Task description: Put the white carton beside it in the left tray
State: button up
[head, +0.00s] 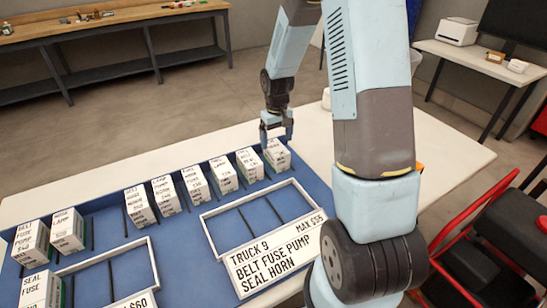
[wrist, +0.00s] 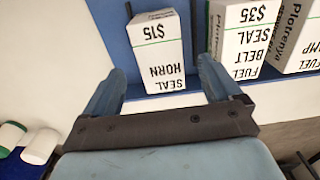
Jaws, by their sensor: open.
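Several white cartons with black lettering stand in a row on the blue board. The rightmost carton (head: 277,156) is right below my gripper (head: 276,128). In the wrist view this carton (wrist: 158,50) reads SEAL HORN $15 and lies between and just ahead of the open fingers of my gripper (wrist: 160,72). A carton reading SEAL BELT FUEL $35 (wrist: 240,45) stands to its right there, with a gap. The left tray (head: 153,262) is a white frame at the lower left, cut off by the bottom edge; its label ends in $60.
The right tray (head: 204,232) looks empty, with a label reading TRUCK 9, MAX $55. More cartons (head: 67,231) stand at the far left. Thin dark dividers separate the row. My arm covers part of the table's right side. A red-framed cart (head: 470,225) stands at right.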

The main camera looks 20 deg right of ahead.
aim_at(276, 147)
jog(key=shift+f, duration=3.5)
jog(key=c, duration=1.4)
jog(key=shift+r, duration=0.15)
